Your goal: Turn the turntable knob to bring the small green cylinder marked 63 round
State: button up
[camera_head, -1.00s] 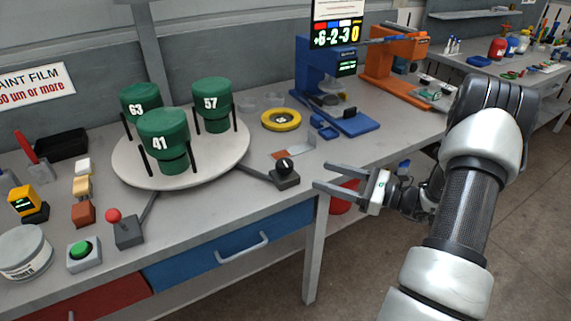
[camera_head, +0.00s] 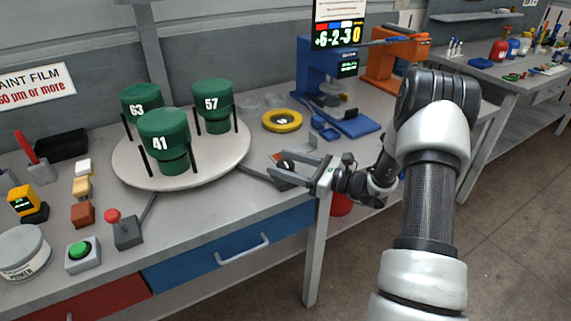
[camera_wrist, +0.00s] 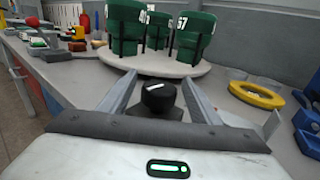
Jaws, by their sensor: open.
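The green cylinder marked 63 (camera_head: 141,101) stands at the back left of the round white turntable (camera_head: 200,177). The cylinder marked 41 (camera_head: 163,137) is at the front and the one marked 57 (camera_head: 213,101) at the back right. The black turntable knob (camera_wrist: 158,97), with a white line on top, sits on a dark base at the turntable's right. My gripper (camera_head: 300,167) is open at the knob. In the wrist view its fingers (camera_wrist: 158,92) lie on either side of the knob, with gaps showing. The knob is partly hidden in the head view.
A yellow ring (camera_head: 282,120) and a blue stand (camera_head: 335,110) are behind my gripper. A red-knobbed lever (camera_head: 126,230) and a green button (camera_head: 82,252) are at the front left. The table's front edge runs below my gripper.

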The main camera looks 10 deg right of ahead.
jog(key=shift+c, duration=0.4)
jog(key=c, duration=1)
jog(key=shift+o, duration=0.3)
jog(key=shift+r+m+t+h, duration=0.1)
jog(key=shift+m+t+h, duration=0.3)
jog(key=shift+t, duration=0.1)
jog(key=shift+m+t+h, duration=0.4)
jog(key=shift+t, duration=0.1)
jog(key=shift+m+t+h, duration=0.3)
jog(key=shift+h, duration=0.1)
jog(key=shift+m+t+h, duration=0.7)
jog(key=shift+m+h, duration=0.1)
jog(key=shift+h, duration=0.2)
jog(key=shift+c, duration=0.2)
jog(key=o, duration=1.1)
jog(key=shift+c, duration=0.2)
